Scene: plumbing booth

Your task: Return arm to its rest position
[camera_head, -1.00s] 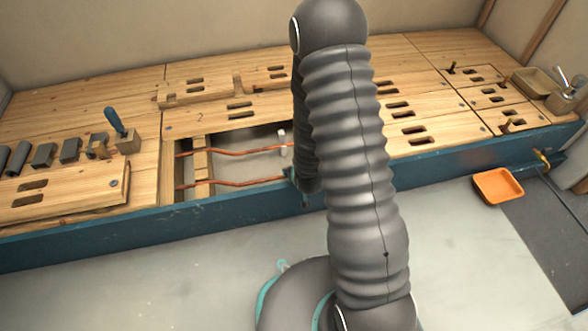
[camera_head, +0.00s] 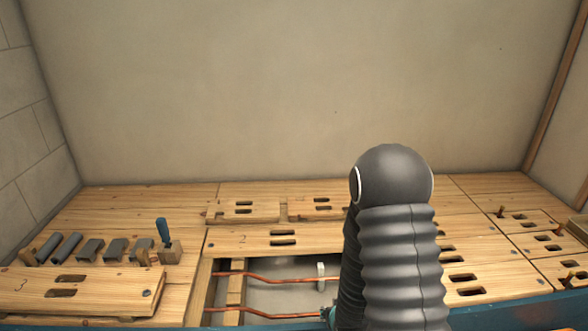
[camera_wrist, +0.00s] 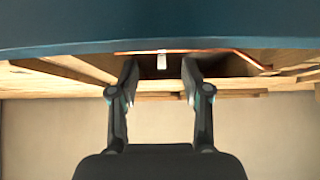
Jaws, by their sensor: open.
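My gripper (camera_wrist: 158,78) shows in the wrist view with its two fingers spread apart and nothing between them. Beyond the fingertips lie the blue front edge of the bench (camera_wrist: 160,28), a copper pipe (camera_wrist: 225,52) and a small white piece (camera_wrist: 162,61). In the head view my arm rises in front of the bench, right of the middle, bent at a rounded dark joint. The gripper itself is mostly hidden behind the arm there, near the right end of the open bay.
The wooden bench top (camera_head: 120,205) runs along the wall. An open bay holds two copper pipes (camera_head: 265,278) and a white clip (camera_head: 321,272). A blue-handled tool (camera_head: 163,231) stands in a block at the left, beside several grey pieces (camera_head: 90,249).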

